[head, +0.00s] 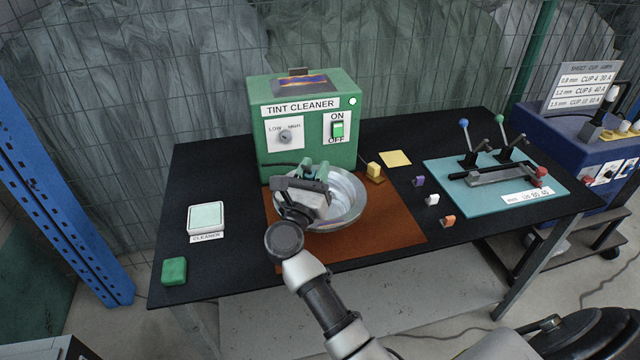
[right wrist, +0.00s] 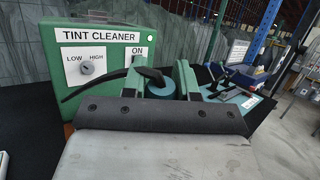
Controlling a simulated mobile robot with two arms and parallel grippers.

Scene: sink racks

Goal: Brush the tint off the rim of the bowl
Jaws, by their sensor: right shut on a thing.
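The silver metal bowl (head: 350,205) sits on the brown mat (head: 395,235) in front of the green tint cleaner (head: 270,160), whose switch is marked ON and OFF. My right gripper (head: 313,171) is over the bowl's left back part and hides some of its rim. In the right wrist view the fingers (right wrist: 160,80) are shut on a teal, round-bodied tool (right wrist: 160,90) with a black cord running left toward the cleaner; it looks like the brush. Its lower end is hidden, so I cannot tell whether it touches the rim. I cannot make out tint on the rim. My left gripper is not in view.
A pale cleaner pad (head: 206,217) and a green block (head: 174,271) lie at the left. Right of the bowl are a yellow block (head: 375,170), a yellow note (head: 395,158) and several small blocks. A teal lever board (head: 495,190) lies farther right.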

